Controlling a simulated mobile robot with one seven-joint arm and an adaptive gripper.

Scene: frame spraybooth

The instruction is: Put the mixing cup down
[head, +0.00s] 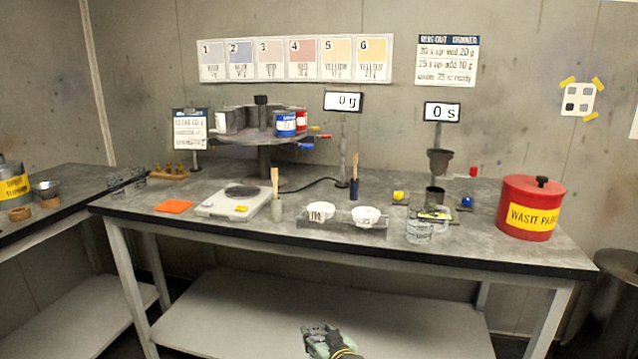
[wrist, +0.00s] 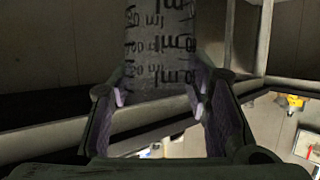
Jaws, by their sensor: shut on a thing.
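The mixing cup (wrist: 158,45), a grey see-through cylinder with dark ml markings, shows at the top of the wrist view, between my fingertips. My gripper (wrist: 158,90) is shut on it, with one finger pad on each side. The cup's far end is cut off by the frame. In the head view my gripper (head: 325,343) is low at the bottom edge, in front of the workbench (head: 150,213) and overlapping its lower shelf (head: 250,310). The cup is hard to make out there.
A similar clear marked cup (head: 419,231) stands near the bench's front edge. Bare bench top shows between the clear cup and the red can.

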